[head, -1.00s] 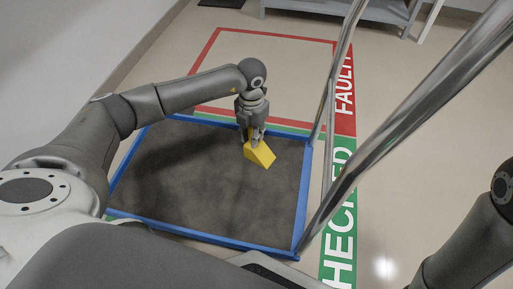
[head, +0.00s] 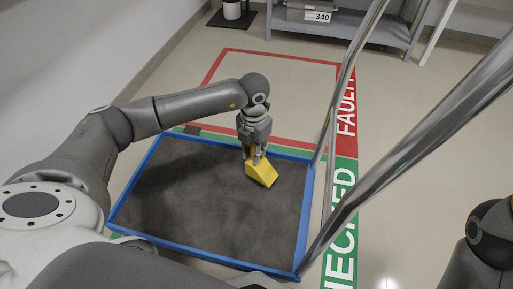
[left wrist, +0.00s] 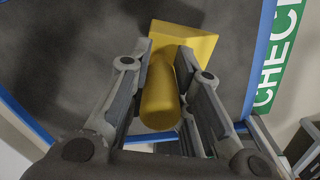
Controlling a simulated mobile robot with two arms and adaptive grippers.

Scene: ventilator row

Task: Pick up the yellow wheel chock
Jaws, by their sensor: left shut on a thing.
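The yellow wheel chock (head: 262,173) is a wedge-shaped block over the dark mat (head: 190,205), near the mat's back right. In the left wrist view the chock (left wrist: 184,38) has a rounded yellow handle (left wrist: 160,95) pointing towards the camera. My left gripper (head: 254,156) points down from above. Its two fingers (left wrist: 160,75) are shut on the handle, one on each side. I cannot tell whether the chock's underside touches the mat. My right gripper is out of view; only part of my right arm shows at the lower right.
A blue border (head: 306,215) edges the mat. Shiny metal rails (head: 405,150) cross the view on the right. Behind the mat lies a red-outlined floor area (head: 280,53) marked FAULTY, with a green strip (head: 341,225) at right. A grey shelf (head: 345,27) stands at the back.

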